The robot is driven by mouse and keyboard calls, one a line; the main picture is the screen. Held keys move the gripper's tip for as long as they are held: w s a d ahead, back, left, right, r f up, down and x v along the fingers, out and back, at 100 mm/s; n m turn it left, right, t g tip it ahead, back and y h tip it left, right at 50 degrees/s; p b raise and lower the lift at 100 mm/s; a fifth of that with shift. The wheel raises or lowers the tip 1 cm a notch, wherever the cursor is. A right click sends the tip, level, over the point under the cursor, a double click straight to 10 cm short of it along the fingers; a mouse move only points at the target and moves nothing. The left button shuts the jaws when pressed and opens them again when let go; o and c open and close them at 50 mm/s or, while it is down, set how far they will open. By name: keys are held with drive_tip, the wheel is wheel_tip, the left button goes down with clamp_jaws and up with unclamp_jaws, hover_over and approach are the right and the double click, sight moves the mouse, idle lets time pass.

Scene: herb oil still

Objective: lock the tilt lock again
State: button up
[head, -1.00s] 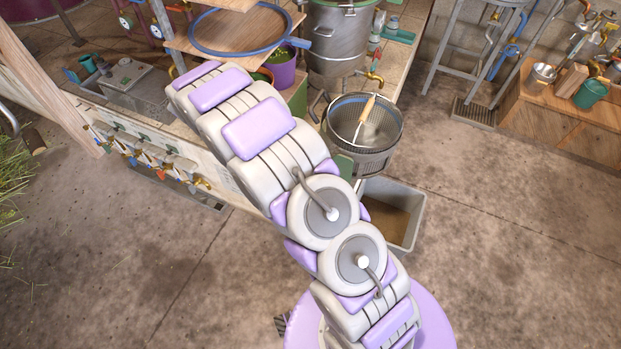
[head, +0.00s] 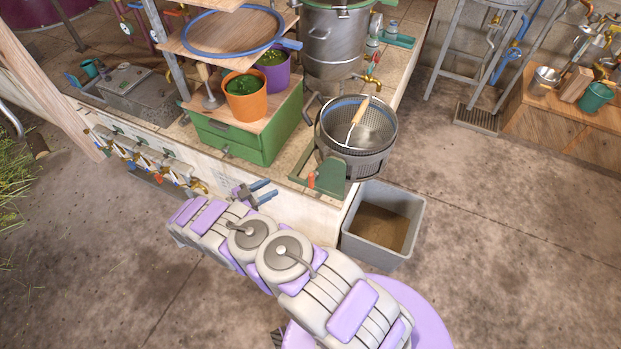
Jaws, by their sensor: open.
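A wire-sided metal basket (head: 378,163) with a wooden-handled tool in it sits at the bench corner, upright as far as I can see. A green bracket (head: 332,176) stands at its front left. A small red-orange handle (head: 311,180) beside the bracket looks like the tilt lock; whether it is locked is too small to tell. My gripper (head: 266,192) is open and empty, with its blue-grey fingers pointing right. It is in front of the bench edge, left of the red handle and apart from it in the picture.
A grey bin (head: 414,218) stands on the floor below the basket. A green drawer box (head: 246,142) with an orange pot (head: 245,98) on it stands behind my gripper. A row of taps (head: 150,162) lines the bench front at left.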

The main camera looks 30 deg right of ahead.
sight(311, 176)
drive_tip(key=shift+g+h, duration=0.4)
drive_tip(key=shift+g, duration=0.1)
drive_tip(key=d+b, duration=0.1)
drive_tip(key=d, duration=0.4)
drive_tip(key=d+f+b, duration=0.1)
drive_tip(key=d, duration=0.5)
drive_tip(key=s+d+b, duration=0.1)
drive_tip(key=d, duration=0.4)
drive_tip(key=shift+s+d+f+b, duration=0.1)
drive_tip(key=shift+d+f+b, duration=0.05)
drive_tip(key=shift+d+b, duration=0.2)
drive_tip(key=shift+a, duration=0.1)
drive_tip(key=shift+c, duration=0.2)
drive_tip(key=shift+a, duration=0.2)
drive_tip(key=c, duration=0.4)
clamp_jaws()
